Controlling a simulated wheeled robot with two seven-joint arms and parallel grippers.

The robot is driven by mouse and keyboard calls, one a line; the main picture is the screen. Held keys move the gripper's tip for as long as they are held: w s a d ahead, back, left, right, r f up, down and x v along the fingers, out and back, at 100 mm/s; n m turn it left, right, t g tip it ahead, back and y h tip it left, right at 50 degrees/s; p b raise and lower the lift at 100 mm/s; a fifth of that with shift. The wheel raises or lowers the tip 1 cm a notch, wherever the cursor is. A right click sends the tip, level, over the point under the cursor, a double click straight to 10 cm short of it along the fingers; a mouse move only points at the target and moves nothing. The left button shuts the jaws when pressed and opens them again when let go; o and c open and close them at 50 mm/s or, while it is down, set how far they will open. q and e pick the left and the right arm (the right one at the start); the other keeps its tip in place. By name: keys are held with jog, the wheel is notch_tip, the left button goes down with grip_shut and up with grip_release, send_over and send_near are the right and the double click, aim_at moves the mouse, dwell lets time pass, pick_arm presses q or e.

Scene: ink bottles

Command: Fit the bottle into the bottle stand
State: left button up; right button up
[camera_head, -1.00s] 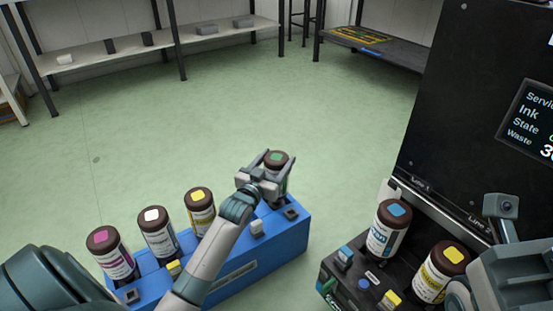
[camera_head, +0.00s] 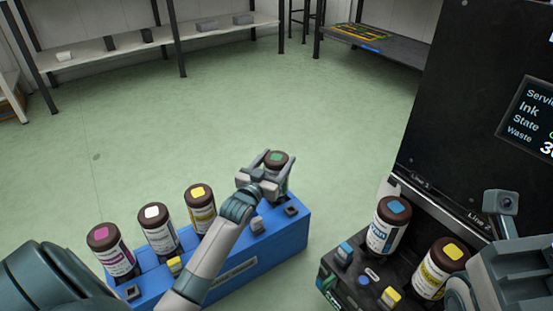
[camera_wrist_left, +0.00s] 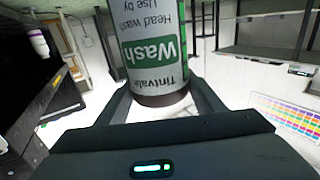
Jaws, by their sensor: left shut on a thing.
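The wash bottle, with a dark cap and green top patch (camera_head: 277,157), is held by my left gripper (camera_head: 266,172) at the right end of the blue bottle stand (camera_head: 283,237). In the left wrist view the white and green "Wash" label of the wash bottle (camera_wrist_left: 153,48) shows upside down between the fingers. Its lower end in the head view is mostly hidden by the gripper, so I cannot tell whether it sits in the stand. My right gripper is only partly seen at the lower right edge; its fingertips are not clear.
The blue stand also holds magenta (camera_head: 112,252), white (camera_head: 158,230) and yellow (camera_head: 200,208) topped bottles. A black unit at right holds cyan (camera_head: 388,225) and yellow (camera_head: 440,270) topped bottles, below a dark machine (camera_head: 470,110). Green floor between is clear.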

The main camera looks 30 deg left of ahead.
pick_arm(q)
jog(key=shift+f, duration=0.1)
dwell(0.3)
jog(key=o, duration=2)
jog(key=shift+c, duration=0.2)
jog(key=shift+f, duration=0.1)
